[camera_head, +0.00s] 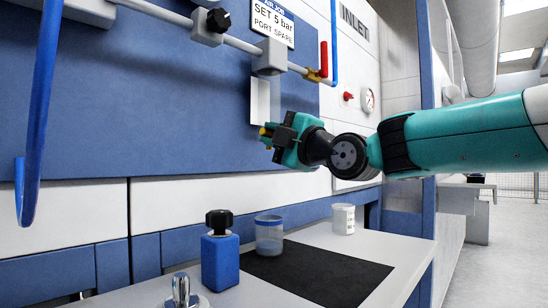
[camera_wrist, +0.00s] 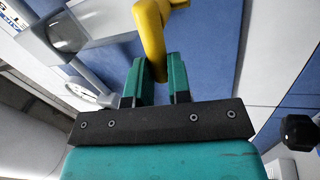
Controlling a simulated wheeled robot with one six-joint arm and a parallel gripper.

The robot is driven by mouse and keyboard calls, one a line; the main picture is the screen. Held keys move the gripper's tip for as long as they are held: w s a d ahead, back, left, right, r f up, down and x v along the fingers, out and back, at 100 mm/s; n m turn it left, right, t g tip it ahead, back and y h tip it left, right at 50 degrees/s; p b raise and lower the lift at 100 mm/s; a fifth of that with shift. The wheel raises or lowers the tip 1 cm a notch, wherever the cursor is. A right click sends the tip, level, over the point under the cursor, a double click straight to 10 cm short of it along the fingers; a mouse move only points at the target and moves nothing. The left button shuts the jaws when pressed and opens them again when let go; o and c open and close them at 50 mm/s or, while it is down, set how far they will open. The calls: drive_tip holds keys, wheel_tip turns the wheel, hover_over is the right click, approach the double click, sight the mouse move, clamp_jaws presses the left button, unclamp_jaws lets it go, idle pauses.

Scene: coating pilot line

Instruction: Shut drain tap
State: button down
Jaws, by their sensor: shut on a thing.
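The drain tap's yellow lever (camera_wrist: 152,38) runs down from the top of the wrist view and its lower end lies between my gripper's two green fingers (camera_wrist: 160,82). My gripper is shut on this lever. In the head view my gripper (camera_head: 270,136) is at the blue panel, below a grey block on the pipe. Only a small yellow part of the tap (camera_head: 264,132) shows there at the fingertips; the rest is hidden by the gripper. I cannot tell from these views how far the tap is turned.
Above runs a pipe with a grey block (camera_head: 269,58), a black knob (camera_head: 218,20) and a red-handled valve (camera_head: 323,60).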

drive_tip(key=shift+f+n+g+y+b, duration=0.4)
drive_tip(key=shift+f+n+b, duration=0.05)
drive_tip(key=shift+n+b, duration=0.65)
drive_tip(key=shift+r, duration=0.1)
drive_tip(key=c, duration=1.1)
unclamp_jaws()
drive_tip(key=shift+o, duration=0.2)
drive_tip(key=shift+d, duration=0.1)
drive_tip(key=b+v, duration=0.2)
drive_tip(key=v, duration=1.5)
drive_tip(key=shift+s, duration=0.1)
